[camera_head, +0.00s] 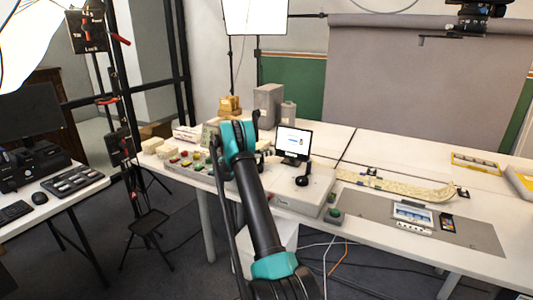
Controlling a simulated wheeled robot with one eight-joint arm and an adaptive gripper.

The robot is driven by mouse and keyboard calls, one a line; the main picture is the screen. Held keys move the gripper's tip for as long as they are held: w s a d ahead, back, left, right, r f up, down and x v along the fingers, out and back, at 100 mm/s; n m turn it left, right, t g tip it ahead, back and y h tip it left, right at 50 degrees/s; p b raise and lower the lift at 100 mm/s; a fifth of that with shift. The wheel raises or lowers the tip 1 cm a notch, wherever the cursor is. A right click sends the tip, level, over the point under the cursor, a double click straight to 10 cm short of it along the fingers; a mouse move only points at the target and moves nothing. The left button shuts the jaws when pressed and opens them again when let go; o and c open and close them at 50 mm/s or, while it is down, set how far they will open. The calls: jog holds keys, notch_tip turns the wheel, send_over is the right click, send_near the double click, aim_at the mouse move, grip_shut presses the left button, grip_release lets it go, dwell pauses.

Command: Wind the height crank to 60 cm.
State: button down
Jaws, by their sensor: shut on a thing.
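My black and teal arm rises from the bottom centre to a teal joint in front of the table. I cannot make out my gripper or its fingertips; what it holds does not show. No part can be identified for certain as the height crank, and no height reading is legible. A dark stand (118,95) at the left carries a black panel (88,30) with small lettering, a red-tipped lever (118,39) and a lower black box with red marks (121,146). A camera head (482,18) hangs at the top right.
The long white table (470,262) holds a small screen (293,141), a curved cream strip (410,187), grey boxes (268,104) and coloured knobs. A small black stool (149,222) and loose cables (345,262) occupy the floor.

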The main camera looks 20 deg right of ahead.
jog(key=c, duration=1.5)
grip_release()
jog(key=shift+s+a, duration=0.1)
jog(key=shift+a, duration=0.1)
jog(key=shift+a, duration=0.1)
jog(key=a, duration=1.1)
jog(key=shift+a, duration=0.4)
